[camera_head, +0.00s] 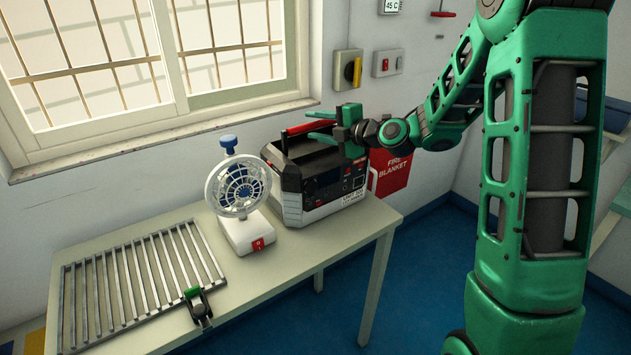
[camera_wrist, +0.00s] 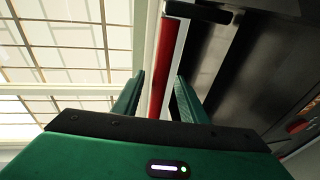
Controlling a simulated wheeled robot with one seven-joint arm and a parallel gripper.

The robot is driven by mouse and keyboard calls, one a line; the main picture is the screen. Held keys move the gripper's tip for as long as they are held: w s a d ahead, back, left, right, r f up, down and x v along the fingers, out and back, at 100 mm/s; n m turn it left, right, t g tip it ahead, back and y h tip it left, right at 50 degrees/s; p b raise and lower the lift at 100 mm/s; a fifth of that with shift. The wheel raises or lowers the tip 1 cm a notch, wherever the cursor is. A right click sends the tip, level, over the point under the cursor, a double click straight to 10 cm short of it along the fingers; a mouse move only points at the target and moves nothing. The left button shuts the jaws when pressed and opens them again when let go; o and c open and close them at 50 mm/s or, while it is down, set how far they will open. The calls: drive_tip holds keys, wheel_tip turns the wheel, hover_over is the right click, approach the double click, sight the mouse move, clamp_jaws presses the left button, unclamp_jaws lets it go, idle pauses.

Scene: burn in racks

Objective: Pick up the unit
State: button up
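The unit is most likely the boxy black and white device (camera_head: 322,178) with a red top handle (camera_head: 300,128), standing on the table at the back right. In the wrist view the red handle (camera_wrist: 168,55) runs up between my two fingers. My gripper (camera_head: 311,126) is over the top of the unit, its green fingers apart on either side of the handle. In the wrist view my gripper (camera_wrist: 160,76) shows gaps beside the handle, so it is open. Part of the unit's top is hidden behind my fingers.
A white fan with a blue knob (camera_head: 238,188) stands close to the unit's left. A metal rack (camera_head: 140,280) with a green-handled clamp (camera_head: 197,304) lies on the table (camera_head: 300,262) at front left. A window and wall switches (camera_head: 387,63) are behind. A red fire blanket (camera_head: 392,172) hangs behind right.

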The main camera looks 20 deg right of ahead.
drive_tip(key=shift+w+a, duration=0.15)
drive_tip(key=shift+w, duration=0.05)
clamp_jaws()
drive_tip(key=shift+f, duration=0.1)
idle(1.1)
drive_tip(key=shift+r, duration=0.25)
